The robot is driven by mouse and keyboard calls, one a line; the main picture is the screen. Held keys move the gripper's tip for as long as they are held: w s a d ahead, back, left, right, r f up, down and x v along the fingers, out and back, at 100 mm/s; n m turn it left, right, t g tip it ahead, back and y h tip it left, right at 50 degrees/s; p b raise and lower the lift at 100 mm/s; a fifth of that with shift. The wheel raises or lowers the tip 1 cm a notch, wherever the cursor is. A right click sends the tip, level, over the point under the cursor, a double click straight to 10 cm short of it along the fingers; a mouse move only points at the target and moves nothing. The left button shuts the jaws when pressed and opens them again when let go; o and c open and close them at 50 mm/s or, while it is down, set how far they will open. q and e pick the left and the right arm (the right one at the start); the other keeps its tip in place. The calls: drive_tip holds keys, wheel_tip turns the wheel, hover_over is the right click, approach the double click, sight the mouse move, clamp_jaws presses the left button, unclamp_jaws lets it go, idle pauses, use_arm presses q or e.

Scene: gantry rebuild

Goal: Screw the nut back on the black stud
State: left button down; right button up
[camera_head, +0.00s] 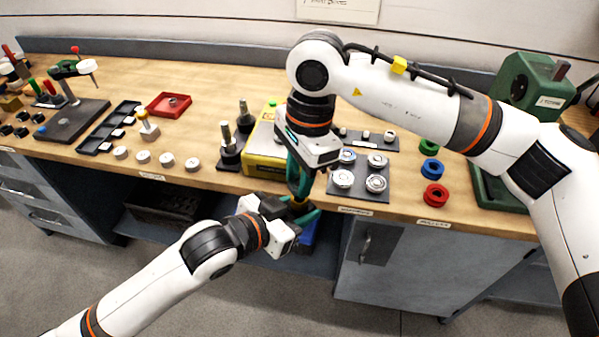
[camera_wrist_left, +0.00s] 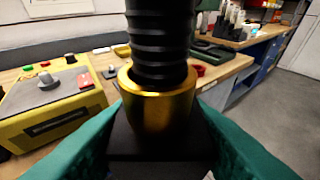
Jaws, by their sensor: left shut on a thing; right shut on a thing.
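A thick black threaded stud (camera_wrist_left: 160,45) hangs upright at the top of the left wrist view. Its lower part passes into the brass nut (camera_wrist_left: 160,105), which is around it. The green fingers of my left gripper (camera_wrist_left: 160,125) close on both sides of the nut. In the head view my left gripper (camera_head: 298,212) comes from below left, in front of the bench edge. My right gripper (camera_head: 302,180) points down just above it, shut on the stud, which its fingers mostly hide. How far the threads are engaged cannot be told.
A yellow box (camera_head: 258,158) stands on the bench just left of the grippers. A dark plate with round metal parts (camera_head: 370,187) lies to the right, near red, green and blue rings (camera_head: 432,170). The bench front edge is close behind the grippers.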

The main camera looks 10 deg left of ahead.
drive_tip(key=m, duration=0.5)
drive_tip(key=shift+m+t, duration=0.3)
drive_tip(key=m, duration=0.5)
drive_tip(key=shift+t, duration=0.3)
drive_tip(key=m, duration=0.5)
drive_tip(key=shift+m+t, duration=0.3)
drive_tip(key=shift+m, duration=0.1)
drive_tip(key=m, duration=0.4)
drive_tip(key=shift+f+m+h, duration=0.1)
drive_tip(key=shift+m+h, duration=0.2)
drive_tip(key=shift+m, duration=0.1)
drive_tip(key=o, duration=1.8)
drive_tip(key=shift+a, duration=0.1)
drive_tip(key=shift+o, duration=0.2)
drive_tip(key=shift+s, duration=0.1)
drive_tip(key=shift+a, duration=0.1)
drive_tip(key=shift+c, duration=0.3)
